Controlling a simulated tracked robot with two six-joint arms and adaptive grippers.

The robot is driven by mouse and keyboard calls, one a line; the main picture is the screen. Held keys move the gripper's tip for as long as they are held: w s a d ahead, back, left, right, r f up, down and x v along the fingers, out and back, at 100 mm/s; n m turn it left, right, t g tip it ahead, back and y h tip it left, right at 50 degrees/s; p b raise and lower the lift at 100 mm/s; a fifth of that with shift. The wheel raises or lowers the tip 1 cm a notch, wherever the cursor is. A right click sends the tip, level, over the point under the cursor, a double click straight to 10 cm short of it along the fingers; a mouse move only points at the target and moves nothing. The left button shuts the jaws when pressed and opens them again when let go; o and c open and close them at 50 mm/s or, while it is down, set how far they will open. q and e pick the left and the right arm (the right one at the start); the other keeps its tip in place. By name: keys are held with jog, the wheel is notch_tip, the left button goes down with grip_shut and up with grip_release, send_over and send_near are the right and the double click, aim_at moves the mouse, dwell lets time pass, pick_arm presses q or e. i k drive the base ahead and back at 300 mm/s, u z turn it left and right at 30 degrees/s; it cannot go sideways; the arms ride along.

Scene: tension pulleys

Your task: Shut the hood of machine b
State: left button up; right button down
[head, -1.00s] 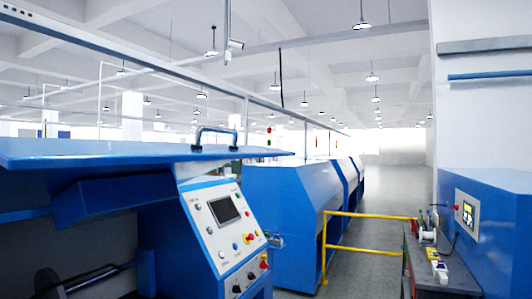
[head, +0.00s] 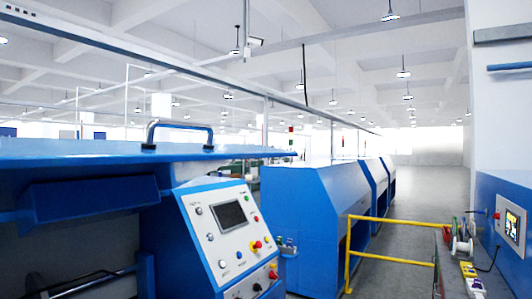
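A blue machine with a raised hood (head: 90,158) fills the left of the head view. Below the hood, the machine's dark interior (head: 90,245) shows. The white control panel (head: 228,228) with a screen and coloured buttons is on the machine's right side. I cannot read any label that says whether this is machine b. Neither of my grippers shows in the head view.
More blue machines (head: 305,215) stand in a row behind. A yellow railing (head: 385,222) blocks part of the aisle right of them. At the right edge are a bench with spools (head: 461,238) and a blue cabinet with a control box (head: 511,222). Grey floor (head: 430,195) is clear beyond the railing.

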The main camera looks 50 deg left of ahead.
aim_at(50, 185)
jog(key=z, duration=0.2)
jog(key=i, duration=0.9)
jog(key=u, duration=1.9)
jog(key=i, duration=0.15)
jog(key=u, duration=1.2)
jog(key=i, duration=0.55)
jog(key=z, duration=0.2)
jog(key=k, duration=0.6)
jog(key=u, duration=0.15)
jog(key=i, duration=0.5)
jog(key=u, duration=0.05)
